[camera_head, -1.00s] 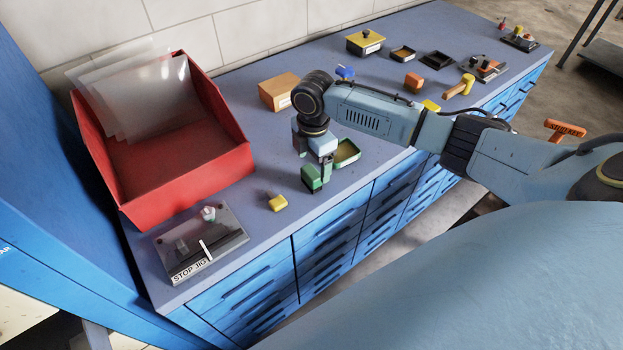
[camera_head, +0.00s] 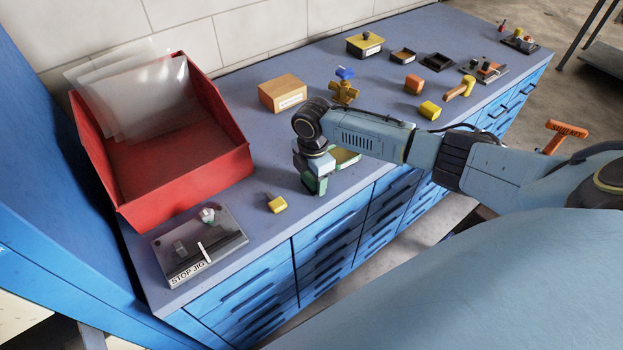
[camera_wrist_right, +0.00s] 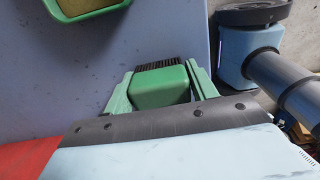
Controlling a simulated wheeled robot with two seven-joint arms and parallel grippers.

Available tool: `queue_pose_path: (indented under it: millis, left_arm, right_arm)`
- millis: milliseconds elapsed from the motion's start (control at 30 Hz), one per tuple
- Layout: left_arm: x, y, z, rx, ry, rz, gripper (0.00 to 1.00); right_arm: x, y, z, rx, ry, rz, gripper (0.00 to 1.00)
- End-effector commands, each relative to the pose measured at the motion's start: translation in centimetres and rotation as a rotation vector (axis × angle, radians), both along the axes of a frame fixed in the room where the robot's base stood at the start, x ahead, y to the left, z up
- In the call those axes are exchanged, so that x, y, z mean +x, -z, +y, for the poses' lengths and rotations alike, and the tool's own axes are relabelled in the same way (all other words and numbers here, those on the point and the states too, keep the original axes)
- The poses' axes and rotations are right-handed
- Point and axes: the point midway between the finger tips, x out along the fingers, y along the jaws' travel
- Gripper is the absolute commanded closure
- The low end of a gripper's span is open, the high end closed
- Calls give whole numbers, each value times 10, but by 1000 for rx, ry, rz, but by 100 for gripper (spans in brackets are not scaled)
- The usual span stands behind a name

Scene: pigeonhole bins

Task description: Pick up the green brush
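The green brush (camera_wrist_right: 160,86) is a rounded green block with dark bristles at its far end, on the bench top in the right wrist view. My right gripper (camera_wrist_right: 160,70) has its two pale green fingers on either side of it. The brush nearly fills the space between them, and I cannot tell whether both fingers press on it. In the head view my right gripper (camera_head: 315,184) is low at the bench's front edge, and it mostly hides the brush there. My left gripper is not in view.
A green tray (camera_head: 345,157) stands just behind the right gripper. A yellow piece (camera_head: 276,203), the stop jig (camera_head: 200,243) and a red bin (camera_head: 190,178) are to the left. A wooden box (camera_head: 283,93) is behind. Several small items stand farther right.

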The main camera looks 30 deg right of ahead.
Motion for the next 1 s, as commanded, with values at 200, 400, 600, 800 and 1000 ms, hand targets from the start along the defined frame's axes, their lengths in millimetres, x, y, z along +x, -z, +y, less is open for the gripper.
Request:
queue_pose_path:
  millis: [200,400,600,800,1000]
  left_arm:
    - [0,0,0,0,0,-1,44]
    - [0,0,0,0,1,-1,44]
    - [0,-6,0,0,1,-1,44]
    - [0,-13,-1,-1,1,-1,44]
    - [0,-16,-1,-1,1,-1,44]
  right_arm:
    - [0,0,0,0,0,-1,69]
    - [0,-2,0,0,0,-1,69]
    - [1,-27,-1,1,0,-4,69]
    - [2,-69,0,1,0,-5,69]
    - [1,-95,0,0,0,-2,69]
